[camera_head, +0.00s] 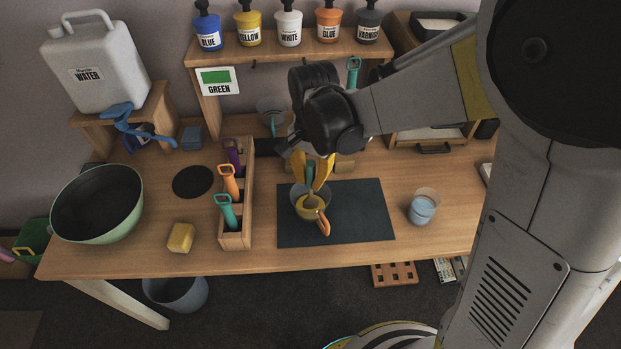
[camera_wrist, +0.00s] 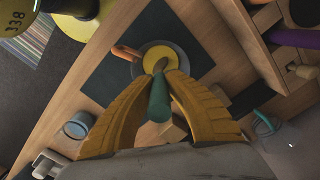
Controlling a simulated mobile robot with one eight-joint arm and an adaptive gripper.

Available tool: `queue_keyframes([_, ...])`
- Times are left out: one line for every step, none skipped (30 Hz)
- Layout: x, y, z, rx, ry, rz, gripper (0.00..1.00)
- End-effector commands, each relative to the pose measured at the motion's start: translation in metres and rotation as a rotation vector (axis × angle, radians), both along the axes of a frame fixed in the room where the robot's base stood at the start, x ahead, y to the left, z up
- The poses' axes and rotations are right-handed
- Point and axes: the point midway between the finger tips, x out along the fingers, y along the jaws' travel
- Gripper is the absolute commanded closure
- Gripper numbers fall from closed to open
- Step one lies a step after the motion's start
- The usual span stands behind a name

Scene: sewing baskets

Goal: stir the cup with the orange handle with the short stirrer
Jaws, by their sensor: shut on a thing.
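The cup with the orange handle (camera_head: 299,206) stands on the dark mat and holds something yellow. Its orange handle (camera_head: 324,224) points to the front right; in the wrist view the handle (camera_wrist: 126,52) shows at the left of the cup. My gripper (camera_head: 313,175) is above the cup, its yellow fingers pointing down. It is shut on a stirrer with a dark green handle (camera_wrist: 158,101); the stirrer also shows between the fingers in the head view (camera_head: 310,172). The stirrer's lower end reaches into the cup over the yellow contents. Its full length is hidden.
A wooden rack (camera_head: 236,240) with purple, orange and teal-handled tools stands left of the dark mat (camera_head: 365,225). A cup of blue liquid (camera_head: 423,208) is at the right. A yellow sponge (camera_head: 181,237) and a green bowl (camera_head: 97,204) are farther left. A shelf (camera_head: 280,48) with bottles stands behind.

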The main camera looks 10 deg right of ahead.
Motion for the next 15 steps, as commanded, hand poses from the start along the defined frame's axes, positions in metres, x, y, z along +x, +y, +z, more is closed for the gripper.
queue_keyframes([0.000, 0.000, 0.000, 0.000, 0.000, 0.000, 1.00])
queue_keyframes([0.000, 0.000, 0.000, 0.000, 0.000, 0.000, 1.00])
queue_keyframes([0.000, 0.000, 0.002, 0.000, 0.000, 0.000, 1.00])
queue_keyframes([0.000, 0.000, 0.003, 0.000, 0.000, 0.000, 1.00])
queue_keyframes([0.000, 0.000, 0.004, 0.000, 0.000, 0.000, 1.00])
queue_keyframes([0.000, 0.000, 0.007, 0.000, 0.000, 0.000, 1.00])
queue_keyframes([0.000, 0.000, 0.010, 0.000, 0.000, 0.000, 1.00])
queue_keyframes([0.000, 0.000, 0.012, 0.000, 0.000, 0.000, 1.00])
queue_keyframes([0.000, 0.000, 0.016, 0.000, 0.000, 0.000, 1.00])
queue_keyframes([0.000, 0.000, 0.019, 0.000, 0.000, 0.000, 1.00])
queue_keyframes([0.000, 0.000, 0.022, 0.000, 0.000, 0.000, 1.00])
queue_keyframes([0.000, 0.000, 0.025, 0.000, 0.000, 0.000, 1.00])
queue_keyframes([0.000, 0.000, 0.028, 0.000, 0.000, 0.000, 1.00])
queue_keyframes([0.000, 0.000, 0.031, 0.000, 0.000, 0.000, 1.00])
queue_keyframes([0.000, 0.000, 0.034, 0.000, 0.000, 0.000, 1.00])
